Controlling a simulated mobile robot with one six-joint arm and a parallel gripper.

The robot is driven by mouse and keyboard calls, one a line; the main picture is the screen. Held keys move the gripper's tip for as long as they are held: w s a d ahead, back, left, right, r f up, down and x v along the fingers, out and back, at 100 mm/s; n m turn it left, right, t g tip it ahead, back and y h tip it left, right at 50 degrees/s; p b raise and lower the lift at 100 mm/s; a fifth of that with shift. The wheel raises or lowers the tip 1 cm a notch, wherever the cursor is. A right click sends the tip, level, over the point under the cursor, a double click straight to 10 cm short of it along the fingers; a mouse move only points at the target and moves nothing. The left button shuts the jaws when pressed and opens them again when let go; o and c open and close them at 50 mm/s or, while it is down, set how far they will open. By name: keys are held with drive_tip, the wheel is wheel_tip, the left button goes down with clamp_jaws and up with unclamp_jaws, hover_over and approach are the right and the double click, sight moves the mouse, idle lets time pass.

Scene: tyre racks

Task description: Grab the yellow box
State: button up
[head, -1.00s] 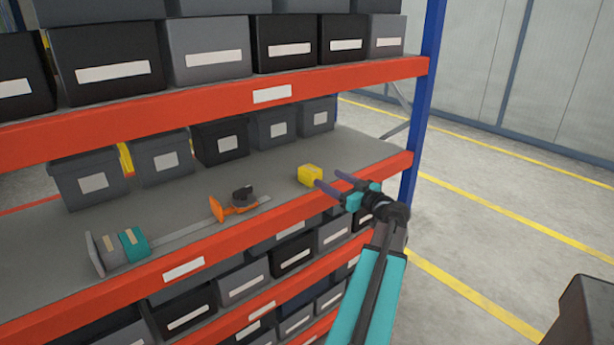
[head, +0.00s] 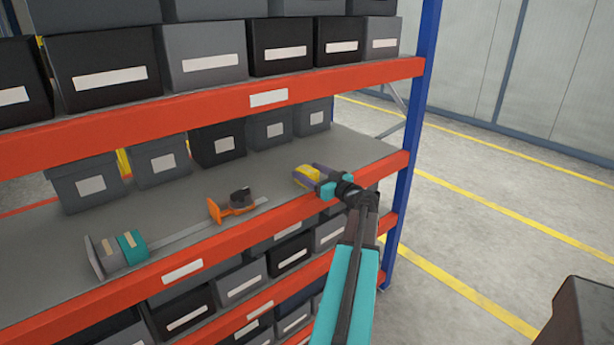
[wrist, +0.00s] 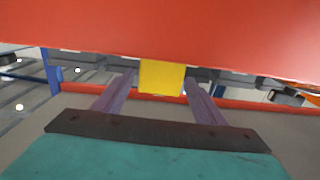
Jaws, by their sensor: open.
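The yellow box (head: 307,173) sits on the grey middle shelf (head: 240,190) near its right end, close to the orange front beam. My gripper (head: 312,176) is open, with one finger on each side of the box in the head view. In the wrist view the yellow box (wrist: 161,77) shows between the two purple-grey fingers (wrist: 155,88), near their tips. I cannot tell whether either finger touches it. The near finger hides part of the box in the head view.
Grey bins (head: 160,160) stand behind. An orange beam (head: 330,85) crosses above. A blue upright (head: 405,150) is at right.

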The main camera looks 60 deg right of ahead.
sight(302, 167)
drive_tip(key=shift+w, duration=0.1)
drive_tip(key=p+x, duration=0.2)
drive_tip(key=x, duration=0.2)
drive_tip(key=shift+d, duration=0.2)
drive_tip(key=shift+w, duration=0.5)
drive_tip(key=c, duration=1.3)
drive_tip(key=shift+r, duration=0.1)
